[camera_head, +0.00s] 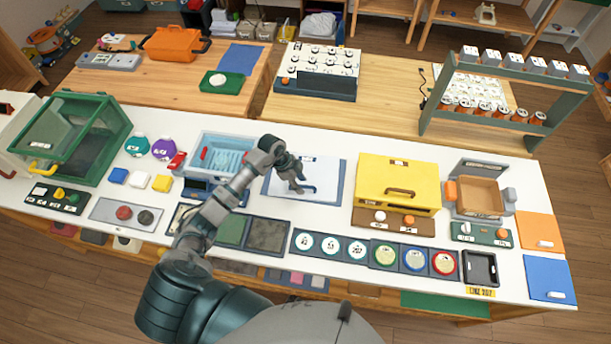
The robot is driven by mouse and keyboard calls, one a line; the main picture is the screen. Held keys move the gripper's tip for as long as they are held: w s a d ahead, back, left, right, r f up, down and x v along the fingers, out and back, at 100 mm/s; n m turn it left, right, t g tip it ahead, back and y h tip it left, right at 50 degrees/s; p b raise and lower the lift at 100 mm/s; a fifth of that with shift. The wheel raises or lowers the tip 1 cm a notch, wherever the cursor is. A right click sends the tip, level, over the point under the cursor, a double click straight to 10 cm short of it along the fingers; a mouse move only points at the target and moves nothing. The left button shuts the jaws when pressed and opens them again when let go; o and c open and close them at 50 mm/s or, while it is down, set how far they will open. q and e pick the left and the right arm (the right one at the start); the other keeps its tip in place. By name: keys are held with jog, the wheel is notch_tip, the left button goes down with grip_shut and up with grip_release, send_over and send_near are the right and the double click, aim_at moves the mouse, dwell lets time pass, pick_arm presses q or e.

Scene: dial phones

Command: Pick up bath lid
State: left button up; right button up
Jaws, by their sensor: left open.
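A flat pale panel with a dark blue bar, which looks like the bath lid (325,172), lies on a blue-edged mat on the white counter in the camera_head view. A light blue bath (245,142) with a rack inside stands just left of it. My left gripper (297,187) is open over the panel, with its fingers close to the dark bar. Whether the fingers touch the bar cannot be told. The gripper and wrist hide part of the panel, and my forearm passes over the bath's right front. My right gripper is not in view.
A yellow box (398,172) with a handle stands right of the panel. Round labelled discs (330,246) line the front of the counter. A green glass-fronted cabinet (80,135) stands at left. A wooden-bottomed tray (480,195) is at right.

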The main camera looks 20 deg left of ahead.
aim_at(303, 186)
pick_arm(q)
jog(key=shift+a+x, duration=0.1)
jog(key=shift+x, duration=0.65)
jog(key=shift+a+x, duration=0.15)
jog(key=shift+x, duration=0.6)
jog(key=shift+w+d, duration=0.1)
jog(key=shift+d, duration=0.05)
grip_shut()
jog(key=shift+r, duration=0.1)
